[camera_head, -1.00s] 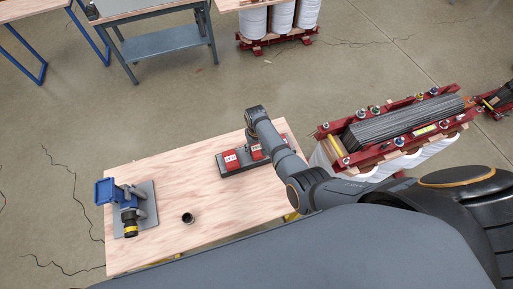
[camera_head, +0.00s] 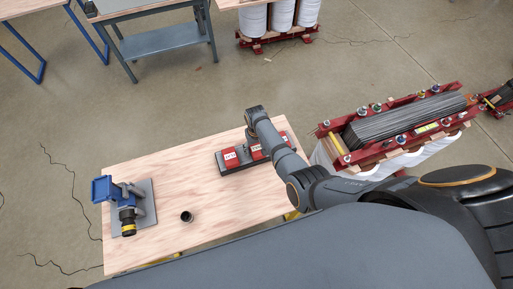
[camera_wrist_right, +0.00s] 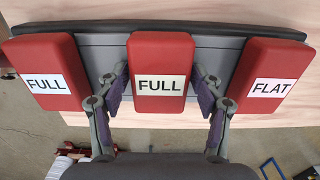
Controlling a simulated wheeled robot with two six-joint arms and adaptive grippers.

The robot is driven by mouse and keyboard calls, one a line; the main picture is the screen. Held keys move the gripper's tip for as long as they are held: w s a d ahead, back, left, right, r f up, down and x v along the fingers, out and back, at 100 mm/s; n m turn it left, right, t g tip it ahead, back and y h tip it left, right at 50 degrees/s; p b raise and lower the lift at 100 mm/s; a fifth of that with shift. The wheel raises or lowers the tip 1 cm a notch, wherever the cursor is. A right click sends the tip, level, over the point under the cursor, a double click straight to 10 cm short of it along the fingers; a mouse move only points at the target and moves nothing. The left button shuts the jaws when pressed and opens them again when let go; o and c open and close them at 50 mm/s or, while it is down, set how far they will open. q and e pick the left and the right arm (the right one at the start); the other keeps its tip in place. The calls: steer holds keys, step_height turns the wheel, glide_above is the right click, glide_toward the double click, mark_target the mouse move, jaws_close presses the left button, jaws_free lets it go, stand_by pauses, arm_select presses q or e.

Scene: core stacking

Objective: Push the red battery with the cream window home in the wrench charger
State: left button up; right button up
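The wrench charger (camera_head: 236,169), a long dark grey block, lies at the back right of the wooden table. Red batteries sit in it side by side. In the right wrist view the middle battery (camera_wrist_right: 161,52) has a cream window reading FULL. A battery with a white FULL label (camera_wrist_right: 45,50) is at left, and one with a white FLAT label (camera_wrist_right: 277,62) at right. My right gripper (camera_wrist_right: 161,75) has a finger on each side of the middle battery, with narrow gaps showing. How deep that battery sits is unclear. My left gripper is out of view.
A blue tool with a yellow-and-black end (camera_head: 127,205) stands on a grey plate (camera_head: 148,212) at the table's left. A small dark cup (camera_head: 187,217) stands near the front. The table (camera_head: 190,180) is clear between them and the charger. A red-framed core (camera_head: 400,125) stands at right.

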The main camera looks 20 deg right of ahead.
mark_target(256, 147)
steer(key=shift+o, duration=0.8)
step_height(256, 147, up, 12)
stand_by(0.6)
